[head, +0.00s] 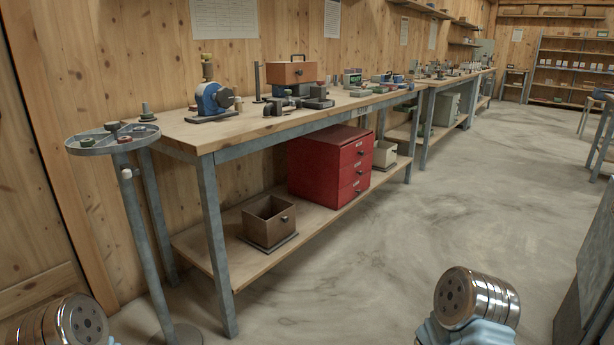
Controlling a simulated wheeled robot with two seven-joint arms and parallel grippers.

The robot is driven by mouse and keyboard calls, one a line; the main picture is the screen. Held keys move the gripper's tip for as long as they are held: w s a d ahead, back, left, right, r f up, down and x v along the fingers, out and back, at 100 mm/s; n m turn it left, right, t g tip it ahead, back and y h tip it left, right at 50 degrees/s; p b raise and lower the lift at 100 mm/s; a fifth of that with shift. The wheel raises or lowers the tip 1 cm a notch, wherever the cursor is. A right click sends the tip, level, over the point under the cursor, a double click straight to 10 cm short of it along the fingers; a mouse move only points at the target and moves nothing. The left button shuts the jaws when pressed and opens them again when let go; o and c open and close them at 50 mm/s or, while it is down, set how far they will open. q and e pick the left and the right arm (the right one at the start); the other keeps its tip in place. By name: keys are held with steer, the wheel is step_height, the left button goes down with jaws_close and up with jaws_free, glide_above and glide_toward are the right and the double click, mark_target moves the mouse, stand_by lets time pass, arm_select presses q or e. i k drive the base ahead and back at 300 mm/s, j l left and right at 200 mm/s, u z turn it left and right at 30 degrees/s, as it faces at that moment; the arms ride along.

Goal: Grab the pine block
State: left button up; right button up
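I cannot make out a pine block for certain in the head view. A wooden workbench (190,137) with grey metal legs runs along the wall, and its small items are too small to tell apart fully. An orange-brown wooden box (291,72) with a handle stands on the bench. Rounded metal parts of my two arms show at the bottom left and bottom right. Neither gripper's fingers are in view.
A round grey tray stand (88,150) holding small parts stands at the bench's near left end. A blue machine (212,98) sits on the bench. A red drawer cabinet (330,160) fills part of the lower shelf.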

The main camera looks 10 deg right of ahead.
mark_target(408, 79)
steer(key=i+l+z, duration=0.15)
steer(key=i+z, duration=0.25)
steer(key=i, duration=0.25)
steer(key=i+z, duration=0.45)
steer(key=i, duration=0.2)
steer(key=i+j+z, duration=0.25)
steer(key=i+z, duration=0.15)
steer(key=i, duration=0.25)
steer(key=i+l, duration=0.1)
steer(key=i, duration=0.45)
steer(key=i+l+u, duration=0.1)
steer(key=i, duration=0.4)
steer(key=i+l, duration=0.15)
steer(key=i, duration=0.4)
steer(key=i+l+u, duration=0.1)
steer(key=i, duration=0.45)
